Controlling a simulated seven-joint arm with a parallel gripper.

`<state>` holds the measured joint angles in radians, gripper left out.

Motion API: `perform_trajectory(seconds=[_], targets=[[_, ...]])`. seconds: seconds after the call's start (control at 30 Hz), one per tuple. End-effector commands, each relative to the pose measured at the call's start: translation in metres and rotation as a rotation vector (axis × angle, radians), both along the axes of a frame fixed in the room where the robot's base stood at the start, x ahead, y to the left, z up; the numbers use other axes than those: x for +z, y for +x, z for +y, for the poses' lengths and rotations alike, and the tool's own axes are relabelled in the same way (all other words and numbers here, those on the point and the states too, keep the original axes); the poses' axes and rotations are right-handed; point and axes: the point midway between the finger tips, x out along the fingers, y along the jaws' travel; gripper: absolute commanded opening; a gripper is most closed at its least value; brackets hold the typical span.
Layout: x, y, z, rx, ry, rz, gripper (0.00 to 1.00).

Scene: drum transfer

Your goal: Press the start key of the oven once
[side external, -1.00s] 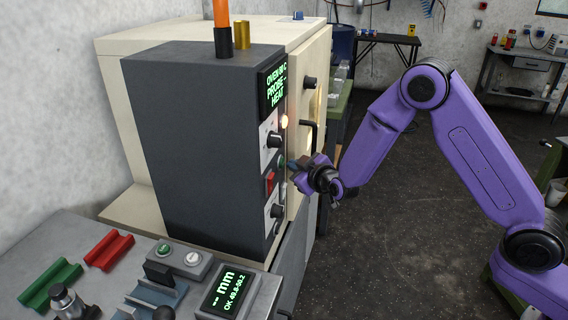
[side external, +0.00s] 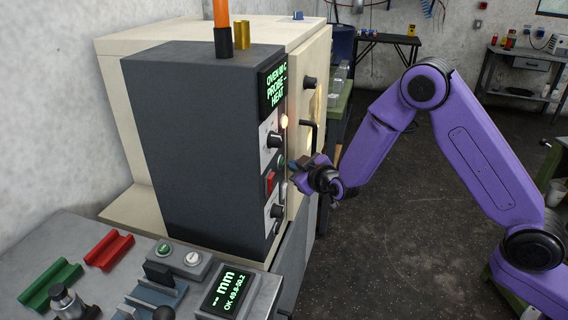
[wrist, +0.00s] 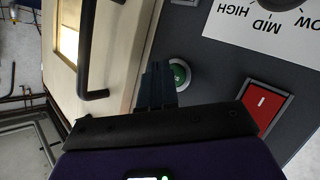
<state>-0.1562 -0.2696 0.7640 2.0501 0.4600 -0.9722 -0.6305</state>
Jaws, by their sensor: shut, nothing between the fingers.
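The oven's dark control box (side external: 190,130) stands at the left of the side view, its key panel facing right. A round green key in a pale ring (wrist: 180,74) shows in the wrist view. It is small in the side view (side external: 282,162), just left of my gripper. My gripper (side external: 294,168) is shut and empty, its fingers pointing at the panel. In the wrist view the shut fingertips (wrist: 158,74) appear close beside the green key's left edge. I cannot tell whether they touch it. The display (side external: 275,88) reads OVEN, PROBE and HEAT.
A red rocker switch (wrist: 266,104) lies beside the green key. Knobs (side external: 275,140) sit above and below. The cream oven door with a black handle (wrist: 88,60) is close to my fingers. A bench with a gauge display (side external: 225,288) is in front.

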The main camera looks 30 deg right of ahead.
Motion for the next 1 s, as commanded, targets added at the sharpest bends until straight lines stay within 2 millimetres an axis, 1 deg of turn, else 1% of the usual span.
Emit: perform_trajectory(seconds=[0.5, 0.8, 1.0], targets=[[-0.0001, 0.0003, 0.0004, 0.0, 0.0, 0.0, 0.0], [-0.0002, 0.006, 0.0063, 0.0, 0.0, 0.0, 0.0], [0.0001, 0.0066, 0.0065, 0.0, 0.0, -0.001, 0.0]])
